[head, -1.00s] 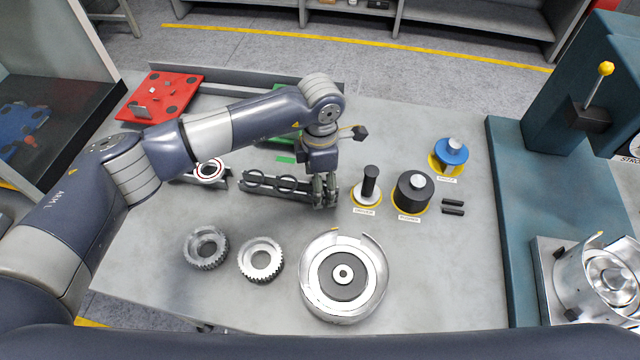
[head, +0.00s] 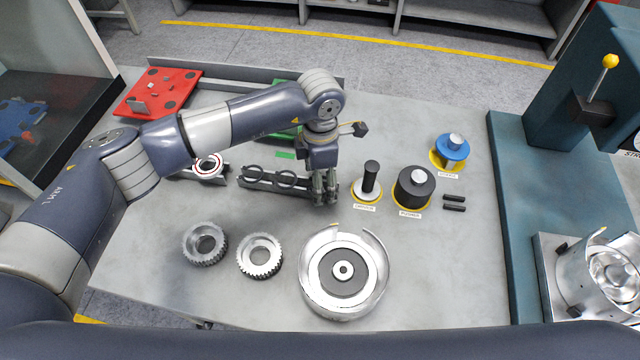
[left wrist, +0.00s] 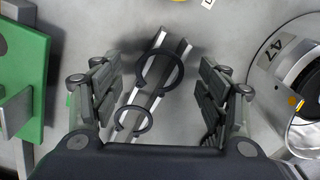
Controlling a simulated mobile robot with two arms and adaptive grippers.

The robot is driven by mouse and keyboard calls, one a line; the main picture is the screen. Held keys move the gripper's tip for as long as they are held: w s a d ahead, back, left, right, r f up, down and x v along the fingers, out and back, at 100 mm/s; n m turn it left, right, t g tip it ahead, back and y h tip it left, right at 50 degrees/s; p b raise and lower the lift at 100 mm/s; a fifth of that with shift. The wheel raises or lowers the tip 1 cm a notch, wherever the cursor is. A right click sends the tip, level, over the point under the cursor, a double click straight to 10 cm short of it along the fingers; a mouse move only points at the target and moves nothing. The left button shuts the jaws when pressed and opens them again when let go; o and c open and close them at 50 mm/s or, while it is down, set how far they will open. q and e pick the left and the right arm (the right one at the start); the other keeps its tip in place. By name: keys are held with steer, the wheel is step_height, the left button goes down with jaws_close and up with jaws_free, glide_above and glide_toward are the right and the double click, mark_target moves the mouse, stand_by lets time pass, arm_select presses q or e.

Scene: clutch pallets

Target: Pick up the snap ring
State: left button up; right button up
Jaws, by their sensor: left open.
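Dark open snap rings sit upright on a narrow grey rail rack (head: 262,184) in the middle of the table. In the head view one ring (head: 254,174) is near the left end and another ring (head: 286,177) is nearer my gripper. My left gripper (head: 325,189) points down at the rack's right end, open. In the left wrist view a larger ring (left wrist: 181,70) and a smaller ring (left wrist: 149,123) show between the open fingers of the left gripper (left wrist: 163,104), not gripped. The fingers hide the rack's right end in the head view. My right gripper is out of view.
A clutch drum (head: 380,285) and two toothed rings (head: 190,246) (head: 246,262) lie in front. A driver tool (head: 371,176), a black pusher (head: 404,194) and a blue tool (head: 447,153) stand right. A red plate (head: 180,85) lies back left. Front right table is clear.

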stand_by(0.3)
arm_select(q)
steer(key=c, duration=0.8)
steer(key=shift+s, duration=0.1)
steer(key=shift+f, duration=0.1)
